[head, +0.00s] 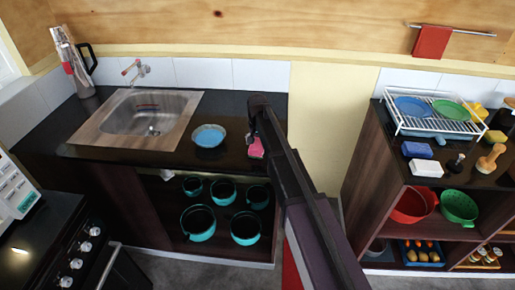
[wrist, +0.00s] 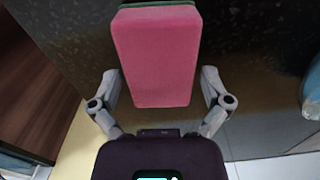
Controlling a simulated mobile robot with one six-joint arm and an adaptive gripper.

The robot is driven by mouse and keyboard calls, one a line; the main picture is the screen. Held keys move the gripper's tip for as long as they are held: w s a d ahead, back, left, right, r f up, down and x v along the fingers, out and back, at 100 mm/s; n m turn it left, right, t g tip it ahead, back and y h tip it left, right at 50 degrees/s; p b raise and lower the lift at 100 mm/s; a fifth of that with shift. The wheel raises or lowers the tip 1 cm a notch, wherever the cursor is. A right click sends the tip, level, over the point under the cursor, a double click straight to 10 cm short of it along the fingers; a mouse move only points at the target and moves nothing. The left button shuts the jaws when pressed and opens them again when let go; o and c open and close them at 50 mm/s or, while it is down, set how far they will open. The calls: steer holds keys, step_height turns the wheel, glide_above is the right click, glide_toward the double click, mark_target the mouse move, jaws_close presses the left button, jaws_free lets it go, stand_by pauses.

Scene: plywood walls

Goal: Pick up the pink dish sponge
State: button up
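The pink dish sponge (head: 256,149) lies on the dark countertop, right of the blue bowl (head: 208,136). In the wrist view the sponge (wrist: 158,60) is large, a pink block with a green layer at its top edge. My gripper (wrist: 160,78) is open, with one finger on each side of the sponge and a narrow gap visible at both sides. I cannot tell how far the fingertips are above the counter. In the head view my arm hides part of my gripper (head: 252,141) and the counter beside it.
Teal pots (head: 199,222) stand on the shelf below. A dish rack (head: 430,115) and blue and white blocks stand on the right-hand cabinet. The bowl's edge (wrist: 312,95) shows at the wrist view's right.

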mark_target(258, 143)
steer(key=c, duration=0.5)
steer(key=shift+o, duration=0.2)
steer(key=shift+r, duration=0.15)
step_height(258, 143, up, 3)
steer(key=p, duration=0.3)
steer(key=s+r+p, duration=0.1)
steer(key=s+p, duration=0.1)
steer(key=s, duration=1.4)
steer(key=shift+r, duration=0.35)
steer(key=shift+a, duration=0.1)
steer(key=shift+o, duration=1.1)
steer(key=c, duration=0.3)
